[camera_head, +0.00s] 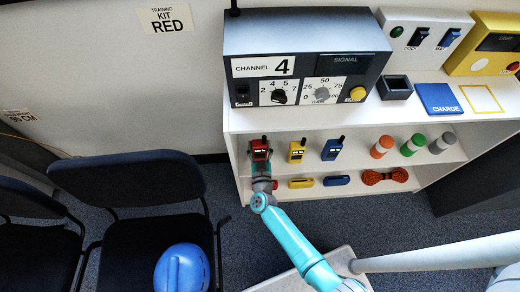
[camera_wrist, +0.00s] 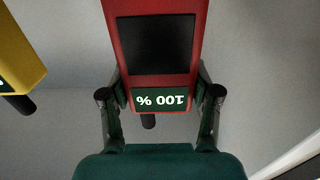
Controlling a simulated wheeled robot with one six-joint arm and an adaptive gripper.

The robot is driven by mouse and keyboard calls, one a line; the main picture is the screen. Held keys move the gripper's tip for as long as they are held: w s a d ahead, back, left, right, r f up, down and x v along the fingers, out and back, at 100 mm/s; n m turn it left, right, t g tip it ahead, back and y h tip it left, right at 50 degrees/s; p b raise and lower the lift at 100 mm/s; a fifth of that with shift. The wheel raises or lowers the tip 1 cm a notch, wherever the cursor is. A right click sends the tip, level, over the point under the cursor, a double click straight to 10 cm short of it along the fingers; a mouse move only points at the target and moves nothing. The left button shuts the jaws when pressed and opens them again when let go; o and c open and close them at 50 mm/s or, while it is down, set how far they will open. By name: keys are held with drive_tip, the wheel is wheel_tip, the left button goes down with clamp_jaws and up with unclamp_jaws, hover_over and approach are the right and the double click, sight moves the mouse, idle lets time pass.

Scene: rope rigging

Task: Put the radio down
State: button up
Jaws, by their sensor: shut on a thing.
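The red radio (camera_head: 260,148) is at the left end of the white shelf unit, level with the row of other radios. It fills the top middle of the wrist view (camera_wrist: 158,45), with a dark screen and a green "100 %" label that reads upside down. My gripper (camera_head: 261,168) is shut on it, one finger on each side near the label end. In the wrist view my gripper (camera_wrist: 160,97) shows both fingers against its sides. Whether the radio's base touches the shelf board is hidden.
A yellow radio (camera_head: 297,151) and a blue radio (camera_head: 332,149) stand to the right on the shelf (camera_head: 355,150), with several striped cylinders beyond. A channel console (camera_head: 305,62) and a blue CHARGE pad (camera_head: 438,98) are on top. Chairs with a blue helmet (camera_head: 182,268) stand left.

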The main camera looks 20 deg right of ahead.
sight(260, 155)
drive_tip(key=shift+f, duration=1.4)
drive_tip(key=shift+f, duration=0.15)
drive_tip(key=o, duration=1.5)
drive_tip(key=shift+o, duration=0.2)
drive_tip(key=v, duration=1.2)
